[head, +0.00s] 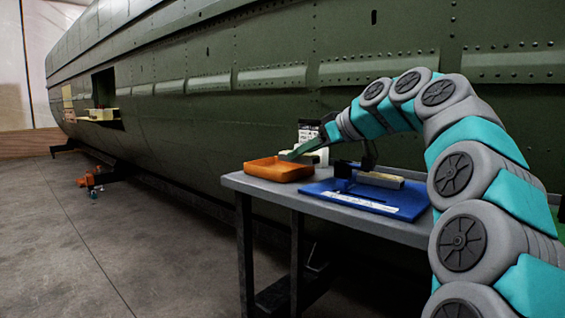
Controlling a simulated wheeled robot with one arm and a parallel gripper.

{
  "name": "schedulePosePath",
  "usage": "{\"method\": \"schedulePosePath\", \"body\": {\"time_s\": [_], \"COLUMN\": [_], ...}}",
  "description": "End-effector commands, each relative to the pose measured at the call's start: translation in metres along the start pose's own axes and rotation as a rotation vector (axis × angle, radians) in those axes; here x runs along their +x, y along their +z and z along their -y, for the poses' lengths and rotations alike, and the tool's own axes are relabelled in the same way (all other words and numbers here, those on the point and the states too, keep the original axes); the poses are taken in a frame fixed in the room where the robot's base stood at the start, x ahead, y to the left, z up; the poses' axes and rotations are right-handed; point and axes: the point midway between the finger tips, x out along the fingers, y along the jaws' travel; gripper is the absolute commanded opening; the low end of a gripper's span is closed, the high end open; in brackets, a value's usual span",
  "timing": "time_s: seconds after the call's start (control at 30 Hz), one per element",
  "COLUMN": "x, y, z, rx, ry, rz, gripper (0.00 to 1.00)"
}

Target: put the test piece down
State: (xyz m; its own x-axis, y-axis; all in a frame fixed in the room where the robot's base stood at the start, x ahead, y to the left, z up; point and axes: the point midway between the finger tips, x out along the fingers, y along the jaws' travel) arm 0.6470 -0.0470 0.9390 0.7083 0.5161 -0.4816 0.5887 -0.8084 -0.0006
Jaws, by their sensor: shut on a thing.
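My gripper (321,142) is above the back of the grey table (240,181), at the right side of the orange tray (277,169). It is shut on a thin, flat grey-green strip, which I take to be the test piece (299,151). The strip slants down to the left, and its left end is over the tray's back right part. It looks raised above the tray, though I cannot tell whether it touches the rim. The fingertips are small and partly hidden.
A blue mat (395,204) with a white label strip lies right of the tray, bearing a beige block (380,180) and dark parts. A white item (323,157) and a black-and-white card (308,131) stand behind. The green fuselage (210,120) rises close behind the table.

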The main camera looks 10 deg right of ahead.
Motion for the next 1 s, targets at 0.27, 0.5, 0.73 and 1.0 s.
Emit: {"method": "schedulePosePath", "body": {"time_s": [0.27,0.5,0.73,1.0], "x": [0.041,0.07,0.082,0.087], "y": [-0.019,-0.032,-0.036,-0.027], "z": [-0.015,-0.024,-0.027,-0.028], "rx": [-0.001,-0.002,-0.001,0.0], "ry": [0.003,0.002,0.001,0.001], "rz": [-0.002,-0.002,-0.001,-0.004], "gripper": [0.0,0.0,0.0,0.0]}}
